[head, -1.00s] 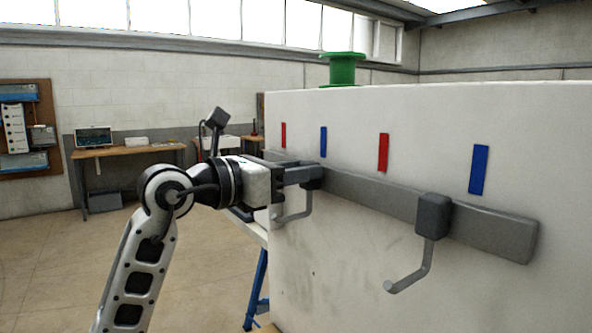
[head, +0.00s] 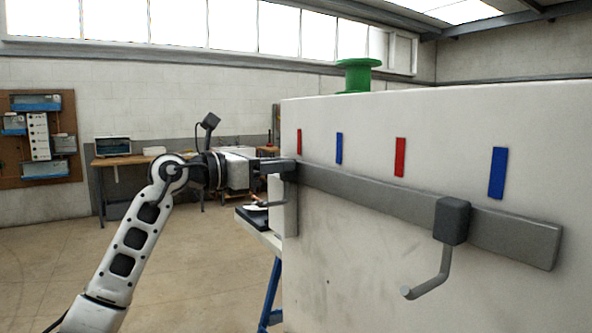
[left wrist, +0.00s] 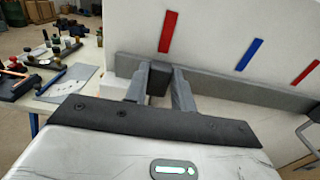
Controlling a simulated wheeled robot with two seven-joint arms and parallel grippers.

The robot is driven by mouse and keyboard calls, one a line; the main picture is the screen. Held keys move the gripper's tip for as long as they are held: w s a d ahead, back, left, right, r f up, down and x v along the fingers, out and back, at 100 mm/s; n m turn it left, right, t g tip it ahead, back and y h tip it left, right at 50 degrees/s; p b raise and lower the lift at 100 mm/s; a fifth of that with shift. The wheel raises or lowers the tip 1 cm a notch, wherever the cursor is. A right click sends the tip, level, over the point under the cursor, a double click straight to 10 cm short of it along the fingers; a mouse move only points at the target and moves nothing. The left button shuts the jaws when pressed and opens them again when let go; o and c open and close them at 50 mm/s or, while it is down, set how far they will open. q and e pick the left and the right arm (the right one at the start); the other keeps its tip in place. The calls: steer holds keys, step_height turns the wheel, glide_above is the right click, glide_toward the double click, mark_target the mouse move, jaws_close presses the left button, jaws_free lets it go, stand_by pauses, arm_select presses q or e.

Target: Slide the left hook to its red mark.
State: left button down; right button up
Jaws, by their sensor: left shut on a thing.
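The left hook (head: 270,204) hangs on the grey rail (head: 390,197) near its left end, and its dark block (left wrist: 158,82) shows in the left wrist view. My left gripper (head: 287,167) is shut on this block, one finger on each side. The leftmost red mark (head: 299,142) is just above the block; in the left wrist view this red mark (left wrist: 168,32) lines up closely with it. The fingers partly hide the block. My right gripper is not in view.
The right hook (head: 452,222) sits on the rail's right part. Two blue marks (head: 339,148) (head: 497,173) and another red mark (head: 400,157) are on the white panel. A tool-covered table (left wrist: 70,72) stands beyond the panel's left edge. A green spool (head: 357,75) is on top.

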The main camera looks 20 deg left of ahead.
arm_select(q)
steer(key=c, duration=1.2)
jaws_free()
steer(key=shift+o, duration=0.2)
steer(key=shift+a, duration=0.1)
steer(key=shift+s+a+f, duration=0.1)
steer(key=shift+s+a, duration=0.1)
steer(key=shift+s, duration=0.1)
steer(key=b+v, duration=0.5)
steer(key=v, duration=1)
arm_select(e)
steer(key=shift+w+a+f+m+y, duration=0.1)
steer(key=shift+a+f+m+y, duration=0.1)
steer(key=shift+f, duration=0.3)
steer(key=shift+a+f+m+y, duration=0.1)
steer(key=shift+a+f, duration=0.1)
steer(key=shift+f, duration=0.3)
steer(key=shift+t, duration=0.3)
